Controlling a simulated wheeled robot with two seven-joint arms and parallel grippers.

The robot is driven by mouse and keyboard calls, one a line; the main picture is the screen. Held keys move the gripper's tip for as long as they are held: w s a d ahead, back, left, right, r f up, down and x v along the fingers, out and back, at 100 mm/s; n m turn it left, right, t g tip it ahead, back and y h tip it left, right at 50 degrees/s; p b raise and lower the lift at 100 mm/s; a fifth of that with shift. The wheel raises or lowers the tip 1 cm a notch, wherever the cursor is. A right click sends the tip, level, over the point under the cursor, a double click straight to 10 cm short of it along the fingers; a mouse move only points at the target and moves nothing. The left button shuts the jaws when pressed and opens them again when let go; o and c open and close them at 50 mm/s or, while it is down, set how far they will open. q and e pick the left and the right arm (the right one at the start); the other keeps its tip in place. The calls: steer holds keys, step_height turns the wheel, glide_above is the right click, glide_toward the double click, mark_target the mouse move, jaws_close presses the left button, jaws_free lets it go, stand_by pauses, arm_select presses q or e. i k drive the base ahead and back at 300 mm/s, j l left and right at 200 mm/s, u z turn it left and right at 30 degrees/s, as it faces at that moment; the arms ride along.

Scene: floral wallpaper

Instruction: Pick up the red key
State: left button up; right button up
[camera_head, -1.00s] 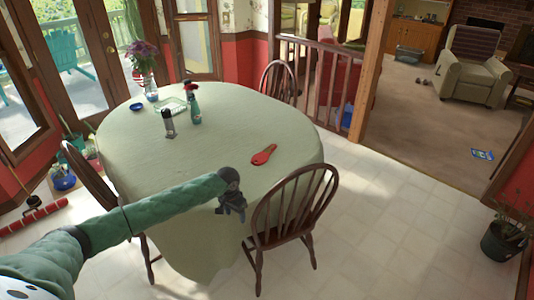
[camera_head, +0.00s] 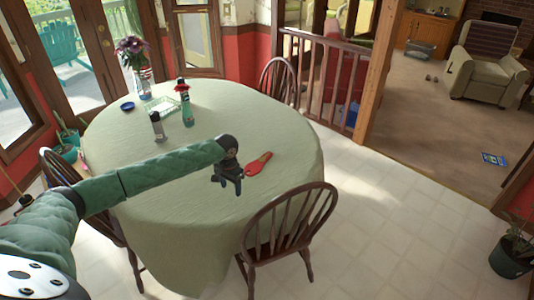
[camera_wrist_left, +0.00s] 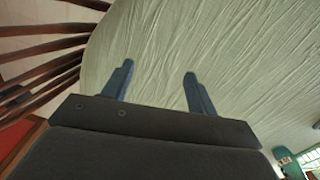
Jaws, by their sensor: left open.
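The red key (camera_head: 259,164) lies flat on the green tablecloth of the round table (camera_head: 210,135), near the table's right front side. My left gripper (camera_head: 228,184) is just to the left of the key in the head view, its fingers pointing down at the table and apart from the key. In the left wrist view, the two fingers (camera_wrist_left: 157,88) are spread with only cloth between them, and the key does not show there. My right gripper is not in view.
Wooden chairs stand around the table, one close at the front right (camera_head: 285,230). A green bottle (camera_head: 187,107), a grey shaker (camera_head: 157,127), a glass dish, a blue bowl (camera_head: 127,106) and a flower vase (camera_head: 144,80) stand farther back. The cloth around the key is clear.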

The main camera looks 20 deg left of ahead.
mark_target(255, 168)
steer(key=i, duration=0.95)
